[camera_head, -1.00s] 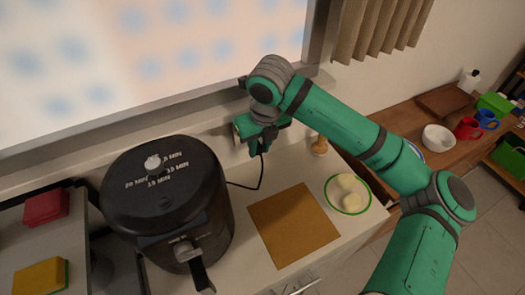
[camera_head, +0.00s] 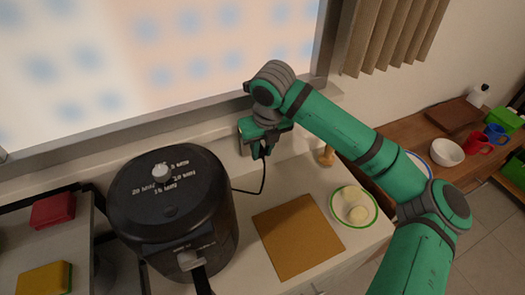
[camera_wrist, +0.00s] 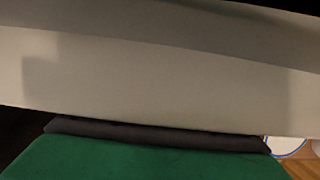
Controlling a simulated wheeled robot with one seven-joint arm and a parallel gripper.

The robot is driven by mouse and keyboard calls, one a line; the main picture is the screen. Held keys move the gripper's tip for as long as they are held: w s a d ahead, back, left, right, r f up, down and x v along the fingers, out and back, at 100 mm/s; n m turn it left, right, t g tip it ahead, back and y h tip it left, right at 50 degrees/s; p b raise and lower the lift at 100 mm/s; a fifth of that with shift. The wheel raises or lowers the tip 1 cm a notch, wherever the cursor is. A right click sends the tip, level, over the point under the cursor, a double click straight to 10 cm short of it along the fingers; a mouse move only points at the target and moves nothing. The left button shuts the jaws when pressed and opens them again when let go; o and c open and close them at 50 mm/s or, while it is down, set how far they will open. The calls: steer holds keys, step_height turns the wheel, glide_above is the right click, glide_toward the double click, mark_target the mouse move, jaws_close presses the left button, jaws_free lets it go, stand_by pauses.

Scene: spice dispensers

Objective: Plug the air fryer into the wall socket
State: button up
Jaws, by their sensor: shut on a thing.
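The black air fryer (camera_head: 172,205) stands on the white counter, left of my gripper. Its black cord (camera_head: 262,180) runs from behind it across the counter and up to my gripper (camera_head: 260,150). My gripper is at the wall below the window sill and is shut on the cord's plug end, which is mostly hidden by the fingers. A wall socket (camera_head: 243,143) shows only in part, as a pale plate behind the gripper. I cannot tell whether the plug touches or sits in it. The wrist view shows a pale wall surface and my green gripper body, with no plug or socket visible.
A brown board (camera_head: 298,236) lies on the counter, with a green-rimmed plate (camera_head: 372,212) of pale food to its right. A small wooden item (camera_head: 327,156) stands near the wall. The window sill (camera_head: 120,125) is close above my gripper.

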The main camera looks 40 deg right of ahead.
steer(key=shift+w+d, duration=0.2)
steer(key=shift+w, duration=0.7)
steer(key=o, duration=1.1)
steer(key=v, duration=1)
steer(key=shift+r, duration=0.35)
steer(key=shift+s, duration=0.15)
